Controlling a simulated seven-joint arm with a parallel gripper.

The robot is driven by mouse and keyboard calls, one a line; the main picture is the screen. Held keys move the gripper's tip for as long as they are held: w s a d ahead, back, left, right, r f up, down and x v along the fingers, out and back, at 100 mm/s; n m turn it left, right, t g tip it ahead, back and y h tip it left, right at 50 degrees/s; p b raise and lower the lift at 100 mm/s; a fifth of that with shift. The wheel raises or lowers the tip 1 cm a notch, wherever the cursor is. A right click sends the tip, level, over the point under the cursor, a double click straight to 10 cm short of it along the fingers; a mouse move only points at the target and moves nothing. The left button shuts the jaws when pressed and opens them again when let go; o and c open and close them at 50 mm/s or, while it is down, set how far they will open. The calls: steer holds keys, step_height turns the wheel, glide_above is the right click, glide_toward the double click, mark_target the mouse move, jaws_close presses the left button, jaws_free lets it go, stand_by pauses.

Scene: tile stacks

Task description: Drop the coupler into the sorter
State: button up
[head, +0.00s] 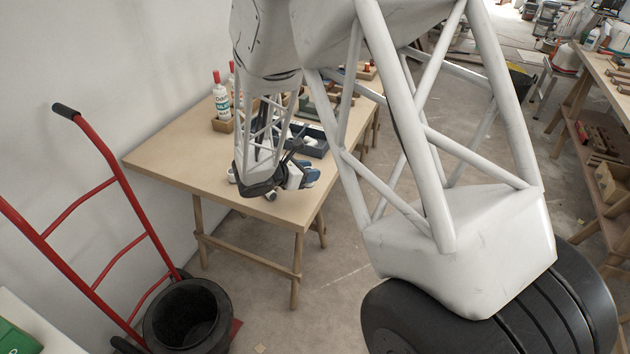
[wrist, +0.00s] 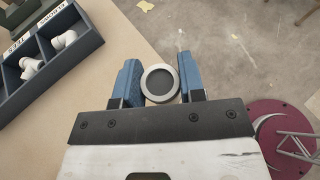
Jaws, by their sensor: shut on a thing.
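The coupler (wrist: 160,84), a pale grey ring with a dark round opening, sits between the blue fingers of my gripper (wrist: 159,78) in the wrist view. My gripper is shut on it, with a finger on each side. The sorter (wrist: 62,83), a dark blue box with labelled compartments, lies at the upper left of the wrist view, apart from the coupler. White pipe fittings lie in two of its compartments. In the head view the sorter (head: 318,150) is partly hidden behind my gripper, which is over the table's near right part.
The wooden table (head: 165,158) has bare room at its left. Bottles (head: 220,100) in a wooden holder stand near the wall. White fittings (head: 231,175) lie beside my arm. A red hand truck (head: 105,185) and black bucket (head: 187,315) stand at left.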

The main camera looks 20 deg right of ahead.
steer(key=w+a+r, duration=0.1)
steer(key=w, duration=1.8)
steer(key=w+a+r, duration=0.1)
steer(key=w+a, duration=0.1)
steer(key=w, duration=1.8)
steer(key=shift+w+r, duration=0.2)
steer(key=shift+r, duration=0.05)
steer(key=shift+f, duration=0.1)
steer(key=shift+f, duration=2.95)
steer(key=o, duration=1)
steer(key=shift+a, duration=0.1)
steer(key=shift+v, duration=3.9)
